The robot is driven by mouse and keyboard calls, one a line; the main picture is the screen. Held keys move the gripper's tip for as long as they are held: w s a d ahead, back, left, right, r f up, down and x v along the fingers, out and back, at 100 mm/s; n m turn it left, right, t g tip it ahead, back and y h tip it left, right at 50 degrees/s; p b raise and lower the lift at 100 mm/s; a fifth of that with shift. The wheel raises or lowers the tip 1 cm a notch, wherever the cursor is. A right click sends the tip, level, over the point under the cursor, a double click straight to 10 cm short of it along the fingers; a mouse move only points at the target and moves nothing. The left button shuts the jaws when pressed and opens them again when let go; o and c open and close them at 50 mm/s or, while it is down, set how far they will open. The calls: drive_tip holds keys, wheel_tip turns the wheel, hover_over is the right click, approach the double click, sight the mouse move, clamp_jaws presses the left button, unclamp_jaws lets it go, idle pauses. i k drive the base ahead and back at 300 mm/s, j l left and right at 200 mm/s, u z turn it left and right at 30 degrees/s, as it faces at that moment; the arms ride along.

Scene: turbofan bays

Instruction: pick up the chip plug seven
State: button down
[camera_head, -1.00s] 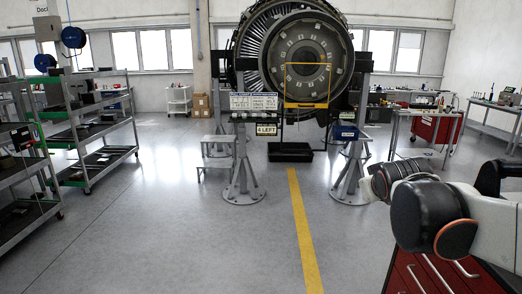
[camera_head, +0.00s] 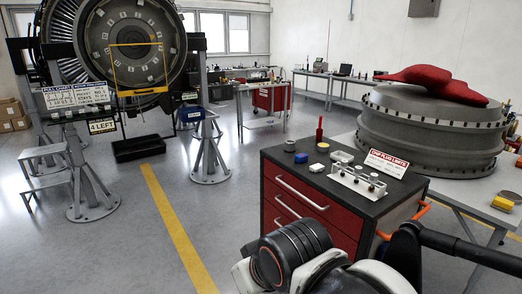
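A white rack (camera_head: 350,184) with several small plug-like pieces (camera_head: 372,180) stands on the dark top of a red drawer cabinet (camera_head: 310,212). A sign (camera_head: 386,163) behind the rack seems to read "chip plug limits". The pieces are too small for me to read any number, so I cannot tell which is chip plug seven. My arm fills the bottom of the view, in front of the cabinet. My gripper's fingers do not show.
Small tubs and a red bottle-like item (camera_head: 319,131) share the cabinet top. A large grey round casing (camera_head: 430,130) with red covers sits on a table at right. The engine (camera_head: 128,50) hangs on stands at left. The floor around the yellow line (camera_head: 177,226) is clear.

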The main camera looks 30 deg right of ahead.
sight(374, 176)
drive_tip(key=z, duration=1.9)
